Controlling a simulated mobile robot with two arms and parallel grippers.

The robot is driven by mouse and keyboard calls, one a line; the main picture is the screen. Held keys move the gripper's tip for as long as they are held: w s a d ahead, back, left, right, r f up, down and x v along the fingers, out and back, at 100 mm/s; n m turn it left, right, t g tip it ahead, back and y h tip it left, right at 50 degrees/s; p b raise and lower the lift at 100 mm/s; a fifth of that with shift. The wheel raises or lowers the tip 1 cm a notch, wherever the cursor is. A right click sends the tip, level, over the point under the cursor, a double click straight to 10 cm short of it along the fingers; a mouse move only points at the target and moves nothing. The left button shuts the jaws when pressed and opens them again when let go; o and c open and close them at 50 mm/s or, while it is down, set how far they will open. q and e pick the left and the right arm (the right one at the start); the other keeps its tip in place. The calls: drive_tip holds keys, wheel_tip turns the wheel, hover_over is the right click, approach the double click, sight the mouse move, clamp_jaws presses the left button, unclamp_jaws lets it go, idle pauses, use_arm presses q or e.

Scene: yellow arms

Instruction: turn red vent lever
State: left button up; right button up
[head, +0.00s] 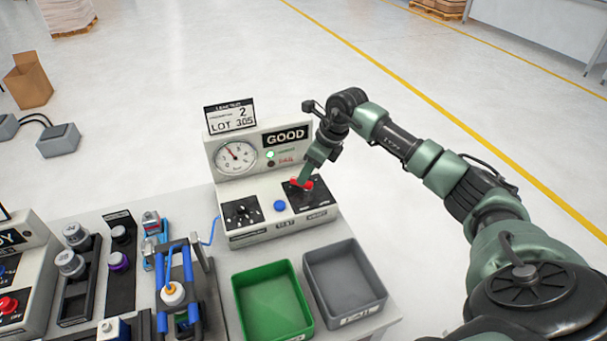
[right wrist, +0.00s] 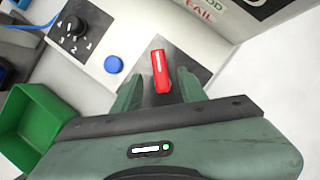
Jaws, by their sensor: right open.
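The red vent lever (head: 307,183) is on a black plate at the right of the leak test unit (head: 240,150). My right gripper (head: 305,178) is at the lever, coming down from above. In the right wrist view its two green fingers (right wrist: 158,90) are open, one on each side of the lever's near end, with gaps between. The fingertips are partly hidden by the gripper body in the head view. My left gripper is not in view.
A blue button (head: 280,206) and a black selector knob (head: 241,212) sit left of the lever. A green bin (head: 270,300) and a grey bin (head: 345,280) stand in front of the unit. A blue-handled fixture (head: 178,280) stands at left.

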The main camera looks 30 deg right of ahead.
drive_tip(key=shift+p+x, duration=0.3)
drive_tip(key=shift+x, duration=1.35)
clamp_jaws()
